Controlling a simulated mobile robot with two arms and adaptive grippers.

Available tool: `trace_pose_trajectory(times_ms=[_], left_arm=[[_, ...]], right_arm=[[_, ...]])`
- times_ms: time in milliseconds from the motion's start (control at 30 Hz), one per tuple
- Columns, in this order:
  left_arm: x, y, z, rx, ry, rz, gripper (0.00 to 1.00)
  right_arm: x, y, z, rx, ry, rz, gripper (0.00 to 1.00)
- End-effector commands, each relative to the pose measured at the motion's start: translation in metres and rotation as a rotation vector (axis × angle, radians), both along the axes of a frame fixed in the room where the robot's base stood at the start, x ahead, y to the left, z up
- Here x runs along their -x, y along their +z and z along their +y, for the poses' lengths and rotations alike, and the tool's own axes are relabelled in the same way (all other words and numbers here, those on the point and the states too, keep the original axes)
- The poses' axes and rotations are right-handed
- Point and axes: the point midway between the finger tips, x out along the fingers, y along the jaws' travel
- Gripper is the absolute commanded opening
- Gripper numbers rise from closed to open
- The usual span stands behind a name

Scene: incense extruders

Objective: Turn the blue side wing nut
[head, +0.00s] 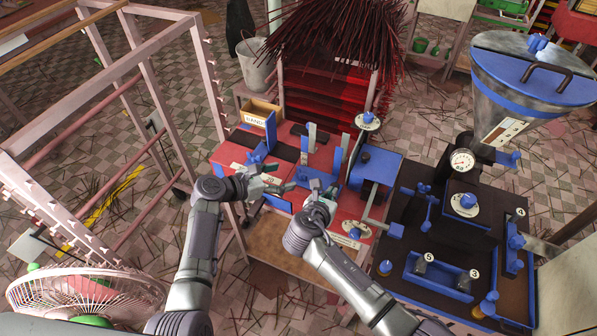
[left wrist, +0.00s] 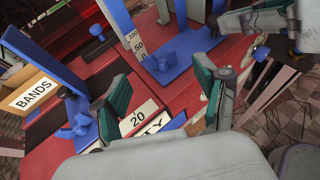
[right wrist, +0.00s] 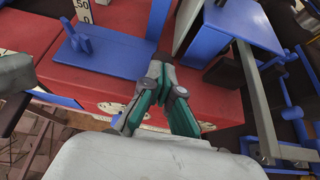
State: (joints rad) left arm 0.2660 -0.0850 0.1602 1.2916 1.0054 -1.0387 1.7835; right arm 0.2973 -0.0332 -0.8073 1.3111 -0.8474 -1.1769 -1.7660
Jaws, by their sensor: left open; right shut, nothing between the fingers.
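Two blue wing nuts show on the red bench, and I cannot tell which is the side one. One (left wrist: 82,122) is by the left blue upright, near the BANDS box; it also shows in the head view (head: 256,157). The other (left wrist: 166,60) is on a blue base plate beside the 100-50-0 scale, and one like it shows in the right wrist view (right wrist: 77,40). My left gripper (head: 283,178) is open and empty over the red bench, its fingers (left wrist: 160,90) between and in front of the nuts. My right gripper (head: 319,190) is shut and empty, right of the base-plate nut (right wrist: 163,85).
The BANDS box (head: 261,112) is at the bench's back left. A blue block with a bar (head: 376,165) stands right of my right gripper. Further right is a dark machine with a large hopper (head: 535,70). A pink rack (head: 90,130) stands left.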

Motion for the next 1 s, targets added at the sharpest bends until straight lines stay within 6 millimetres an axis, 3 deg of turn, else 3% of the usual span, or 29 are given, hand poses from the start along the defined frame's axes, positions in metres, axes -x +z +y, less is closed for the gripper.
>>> trace_pose_trajectory(times_ms=[100, 300, 800, 1000], left_arm=[[-0.015, -0.009, -0.019, 0.002, -0.002, 0.001, 0.73], [-0.032, -0.020, -0.038, 0.000, -0.001, -0.001, 0.73], [-0.040, -0.025, -0.048, -0.001, -0.002, -0.001, 0.73], [-0.040, -0.025, -0.048, -0.001, -0.002, -0.001, 0.41]], right_arm=[[0.000, 0.000, -0.001, 0.001, -0.001, -0.001, 0.00], [0.000, 0.000, -0.001, 0.000, -0.001, 0.000, 0.00], [0.000, 0.000, -0.001, 0.000, -0.001, 0.000, 0.00], [0.000, 0.000, -0.001, 0.000, -0.001, 0.000, 0.00]])
